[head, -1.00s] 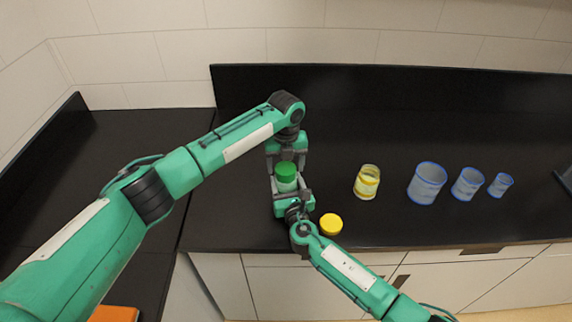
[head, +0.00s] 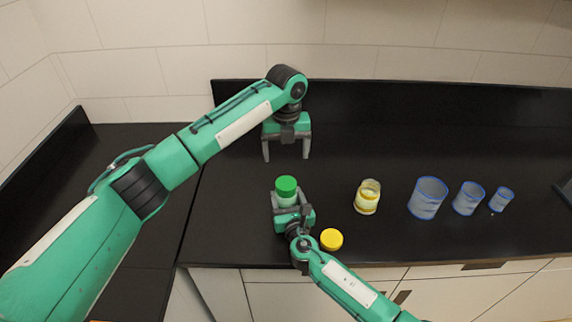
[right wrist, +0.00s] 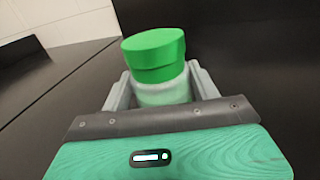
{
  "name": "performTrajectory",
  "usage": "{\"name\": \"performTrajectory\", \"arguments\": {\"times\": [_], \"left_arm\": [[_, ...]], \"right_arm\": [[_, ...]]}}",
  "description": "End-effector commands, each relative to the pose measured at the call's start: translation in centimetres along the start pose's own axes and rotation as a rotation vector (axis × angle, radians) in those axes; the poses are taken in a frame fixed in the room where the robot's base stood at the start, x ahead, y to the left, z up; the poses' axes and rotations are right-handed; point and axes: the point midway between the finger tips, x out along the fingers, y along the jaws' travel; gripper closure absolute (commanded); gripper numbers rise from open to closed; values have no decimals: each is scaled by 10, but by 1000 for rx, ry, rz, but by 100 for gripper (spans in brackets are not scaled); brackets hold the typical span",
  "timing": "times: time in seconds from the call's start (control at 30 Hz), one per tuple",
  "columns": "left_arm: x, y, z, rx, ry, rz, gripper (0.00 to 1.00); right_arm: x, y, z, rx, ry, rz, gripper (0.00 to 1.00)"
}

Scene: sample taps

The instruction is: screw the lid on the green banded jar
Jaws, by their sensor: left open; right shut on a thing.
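The green banded jar (right wrist: 165,92) stands between the fingers of my right gripper (head: 289,203), which is shut on it. In the head view its pale body (head: 287,200) shows just above the fingers. A green lid (head: 286,184) sits on top of the jar. In the right wrist view the lid (right wrist: 153,46) rests over the jar's green band (right wrist: 161,73); I cannot tell how tightly it is seated. My left gripper (head: 286,157) is open and empty, its fingers pointing down, behind and above the lid and apart from it.
A yellow lid (head: 331,239) lies near the counter's front edge, just right of my right gripper. A yellow banded jar (head: 367,198) stands further right, then three blue-rimmed containers (head: 427,199). The black counter (head: 225,205) is clear to the left.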

Motion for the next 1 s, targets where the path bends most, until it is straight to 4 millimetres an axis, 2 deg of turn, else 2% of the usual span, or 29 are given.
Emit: {"name": "performTrajectory", "arguments": {"times": [0.13,0.43,0.47,0.57,0.87,1.0], "left_arm": [[-11,0,0,0,0,0,17],[-13,0,0,0,1,0,17],[-13,0,0,0,0,0,17],[-13,0,0,0,0,0,17],[-13,0,0,0,0,1,17],[-11,0,0,0,0,1,17]], "right_arm": [[0,0,0,0,0,0,100],[0,0,0,0,0,0,100],[0,0,0,0,0,0,33],[0,0,0,0,0,0,13],[-1,0,0,0,0,0,13],[-10,0,-1,0,0,1,13]]}}
